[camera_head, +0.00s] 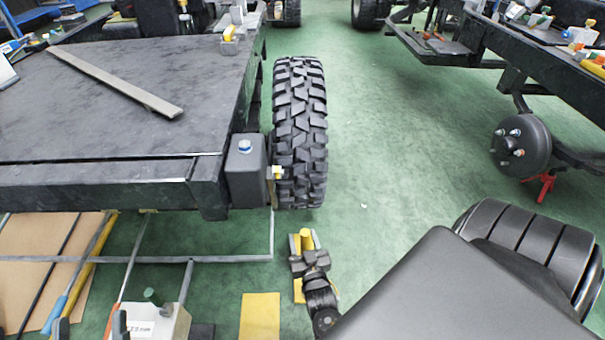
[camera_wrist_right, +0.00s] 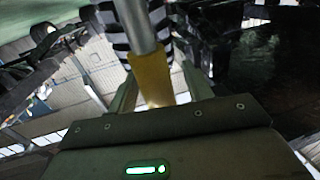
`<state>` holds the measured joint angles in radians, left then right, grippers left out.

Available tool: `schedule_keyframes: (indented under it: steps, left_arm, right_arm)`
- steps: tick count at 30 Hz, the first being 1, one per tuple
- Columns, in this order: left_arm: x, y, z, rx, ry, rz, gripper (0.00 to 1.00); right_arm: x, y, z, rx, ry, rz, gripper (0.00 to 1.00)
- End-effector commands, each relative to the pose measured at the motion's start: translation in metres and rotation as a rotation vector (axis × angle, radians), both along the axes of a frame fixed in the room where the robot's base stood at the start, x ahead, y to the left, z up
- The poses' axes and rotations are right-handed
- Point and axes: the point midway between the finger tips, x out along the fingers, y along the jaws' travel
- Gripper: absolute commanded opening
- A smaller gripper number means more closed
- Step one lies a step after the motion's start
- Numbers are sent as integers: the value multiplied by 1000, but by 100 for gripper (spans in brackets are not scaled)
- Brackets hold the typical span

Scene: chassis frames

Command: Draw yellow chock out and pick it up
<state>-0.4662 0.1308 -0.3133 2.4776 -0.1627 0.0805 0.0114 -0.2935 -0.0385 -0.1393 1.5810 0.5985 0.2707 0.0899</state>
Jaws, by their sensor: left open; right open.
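A yellow piece, which looks like the yellow chock (camera_head: 306,239), shows in the head view just in front of the big tyre (camera_head: 300,130). My right gripper (camera_head: 310,262) is at its near side and covers part of it. In the right wrist view the yellow piece (camera_wrist_right: 150,76) stands between the open fingers, with a grey rod (camera_wrist_right: 134,25) running up from it. I cannot tell whether the fingers touch it. My left gripper (camera_head: 90,326) is at the bottom left of the head view, open, only its fingertips showing, away from the chock.
A dark chassis deck (camera_head: 110,110) with a long grey bar (camera_head: 118,82) fills the upper left. A yellow plate (camera_head: 260,317) lies on the green floor. A white labelled box (camera_head: 155,322) is beside my left fingertips.

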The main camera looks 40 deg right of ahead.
Motion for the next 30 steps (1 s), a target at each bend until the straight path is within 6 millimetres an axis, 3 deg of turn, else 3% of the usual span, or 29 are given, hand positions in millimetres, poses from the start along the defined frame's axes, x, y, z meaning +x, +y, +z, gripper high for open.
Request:
schedule_keyframes:
  steps: [7,15,21,30]
  left_arm:
    - [1,-3,-2,16,30,-6,60]
    - [0,-13,-17,86,151,-29,60]
    - [1,-14,-25,119,205,-30,60]
    - [2,-14,-29,131,227,-28,60]
  right_arm:
    - [-14,7,1,1,0,0,50]
    - [-62,30,1,2,4,-1,50]
    - [-88,43,0,1,2,0,50]
    - [-96,47,0,0,0,0,50]
